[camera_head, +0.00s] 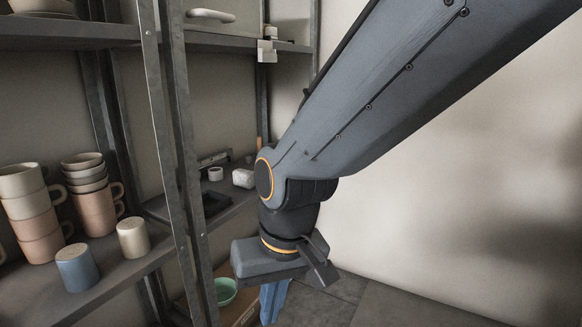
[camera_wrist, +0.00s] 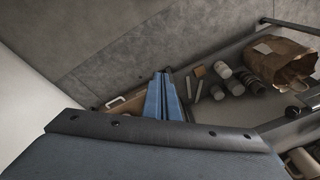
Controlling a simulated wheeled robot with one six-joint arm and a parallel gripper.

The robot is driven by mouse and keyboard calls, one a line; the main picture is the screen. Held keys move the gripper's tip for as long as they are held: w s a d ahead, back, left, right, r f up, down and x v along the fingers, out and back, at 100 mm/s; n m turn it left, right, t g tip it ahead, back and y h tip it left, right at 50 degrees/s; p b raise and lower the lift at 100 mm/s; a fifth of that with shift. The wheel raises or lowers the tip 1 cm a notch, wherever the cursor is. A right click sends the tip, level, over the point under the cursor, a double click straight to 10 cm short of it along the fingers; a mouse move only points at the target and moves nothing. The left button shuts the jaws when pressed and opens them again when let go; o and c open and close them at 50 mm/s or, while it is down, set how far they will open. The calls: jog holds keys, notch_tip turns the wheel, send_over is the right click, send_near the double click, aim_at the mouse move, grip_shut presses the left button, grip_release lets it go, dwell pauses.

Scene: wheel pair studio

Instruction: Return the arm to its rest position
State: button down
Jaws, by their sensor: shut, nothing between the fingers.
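My arm reaches in from the upper right of the head view and bends down at the wrist. My gripper (camera_head: 272,305) hangs at the bottom centre, pointing down, to the right of the metal shelf. Its blue fingers run to the picture's lower edge there. In the wrist view my gripper (camera_wrist: 160,82) shows its blue fingers together, with nothing between them. The fingers appear apart from the shelf and its contents.
A metal shelf (camera_head: 168,120) fills the left side. It bears stacked cups (camera_head: 95,205), a blue cup (camera_head: 76,268) and a cream cup (camera_head: 133,237). A green bowl (camera_head: 225,291) sits low beside my gripper. A paper bag (camera_wrist: 280,60) stands among bottles. Floor (camera_head: 400,308) at right is clear.

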jog(key=s+d+r+n+g, duration=0.1)
jog(key=s+d+r+n, duration=0.1)
jog(key=s, duration=0.8)
jog(key=d+r+m+p, duration=0.2)
jog(key=d+r+p, duration=0.5)
jog(key=p, duration=0.5)
jog(key=d+r+m+h+p, duration=0.1)
jog(key=d+r+p, duration=0.5)
jog(key=r+p, duration=0.6)
jog(key=d+r+m+p, duration=0.3)
jog(key=d+r+p, duration=0.4)
jog(key=p, duration=0.6)
notch_tip(320, 180, up, 3)
jog(key=shift+w+d+f+h+p, duration=0.1)
jog(key=shift+w+d+h+p, duration=0.25)
jog(key=shift+w+h, duration=0.05)
jog(key=shift+s, duration=0.1)
